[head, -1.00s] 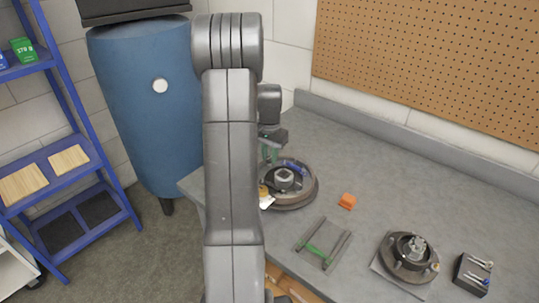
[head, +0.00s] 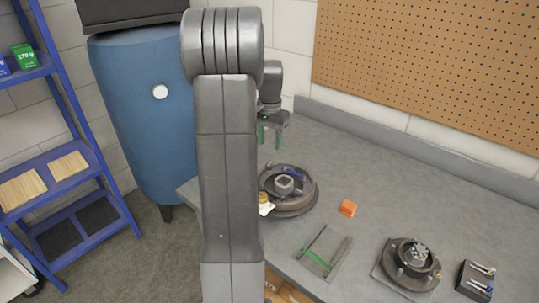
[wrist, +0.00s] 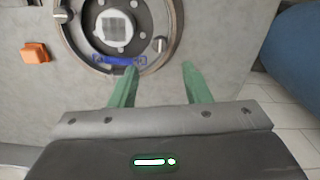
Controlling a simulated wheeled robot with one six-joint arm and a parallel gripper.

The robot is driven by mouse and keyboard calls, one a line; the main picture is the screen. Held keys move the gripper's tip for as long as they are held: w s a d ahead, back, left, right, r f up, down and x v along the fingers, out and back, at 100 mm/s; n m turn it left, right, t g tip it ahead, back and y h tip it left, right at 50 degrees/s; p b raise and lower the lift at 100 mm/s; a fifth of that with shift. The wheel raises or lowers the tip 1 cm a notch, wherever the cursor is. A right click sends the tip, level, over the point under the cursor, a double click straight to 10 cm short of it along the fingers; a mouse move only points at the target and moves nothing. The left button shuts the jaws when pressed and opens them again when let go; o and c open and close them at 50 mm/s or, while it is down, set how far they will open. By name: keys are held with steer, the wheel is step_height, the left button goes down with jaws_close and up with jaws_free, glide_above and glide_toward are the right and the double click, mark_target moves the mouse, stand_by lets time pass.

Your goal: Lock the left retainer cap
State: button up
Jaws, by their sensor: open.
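The round brake assembly (head: 298,206) sits on the bench with a pale square-topped hub (head: 284,185) at its centre. In the wrist view its dark ring (wrist: 70,38) carries a blue part (wrist: 120,60) along the near edge. Small silver pieces that look like retainer caps show on it, one at the upper left (wrist: 60,15) and one to the right of the blue part (wrist: 161,44). I cannot tell whether either is locked. My gripper (head: 270,137) is open and empty above the assembly's far side; its green fingers (wrist: 160,78) are apart in the wrist view.
An orange block (head: 348,208) lies right of the assembly. A frame with a green bar (head: 316,259), a second hub assembly (head: 410,261) and a dark tool holder (head: 475,281) stand nearer. A yellow-and-white item (head: 265,204) is partly behind my arm. The back bench is clear.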

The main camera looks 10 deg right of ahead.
step_height(320, 180, up, 5)
glide_above(269, 164)
steer(key=shift+r, duration=0.15)
step_height(269, 164, down, 14)
steer(key=shift+p, duration=0.4)
stand_by(0.5)
steer(key=shift+r, duration=0.15)
